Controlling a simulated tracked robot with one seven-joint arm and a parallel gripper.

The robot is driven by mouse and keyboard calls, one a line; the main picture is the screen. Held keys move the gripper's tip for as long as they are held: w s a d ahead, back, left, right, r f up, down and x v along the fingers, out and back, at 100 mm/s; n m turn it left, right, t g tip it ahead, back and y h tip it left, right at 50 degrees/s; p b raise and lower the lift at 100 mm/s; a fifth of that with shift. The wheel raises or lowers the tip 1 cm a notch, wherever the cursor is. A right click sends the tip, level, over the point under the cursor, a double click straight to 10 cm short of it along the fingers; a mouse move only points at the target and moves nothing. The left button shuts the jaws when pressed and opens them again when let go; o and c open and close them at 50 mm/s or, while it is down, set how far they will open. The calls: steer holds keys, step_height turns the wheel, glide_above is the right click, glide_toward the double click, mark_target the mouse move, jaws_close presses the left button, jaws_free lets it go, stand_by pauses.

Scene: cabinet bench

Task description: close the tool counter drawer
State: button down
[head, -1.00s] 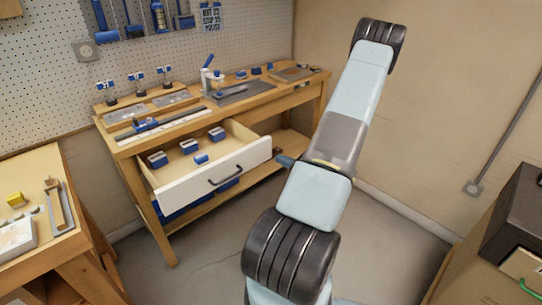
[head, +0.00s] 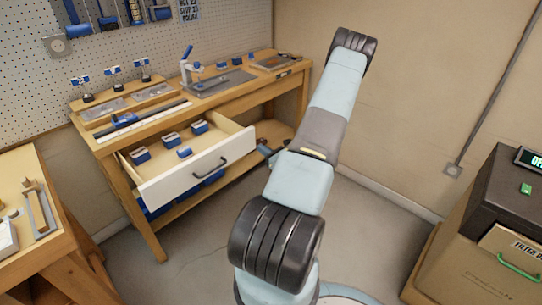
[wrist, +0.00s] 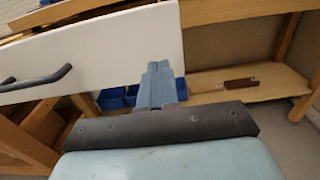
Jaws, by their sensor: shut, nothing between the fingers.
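The tool counter drawer (head: 185,178) is pulled out from under the wooden counter. It has a white front, a dark bar handle (head: 210,168) and several blue-and-white blocks inside. In the wrist view its white front (wrist: 125,45) fills the upper left, with the handle (wrist: 38,78) at the left edge. My gripper (head: 262,149) is just beyond the right end of the drawer front. In the wrist view the shut, empty fingers (wrist: 158,78) overlap the lower right part of the front. I cannot tell whether they touch it.
The counter top (head: 160,107) carries tools and trays. Blue bins (wrist: 112,98) and a brown-handled tool (wrist: 238,84) are on the lower shelf. Another bench (head: 40,240) stands at left. A dark machine on a cabinet (head: 490,250) stands at right. The floor between is clear.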

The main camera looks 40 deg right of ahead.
mark_target(250, 142)
steer(key=shift+w+a, duration=0.1)
steer(key=shift+w, duration=2.35)
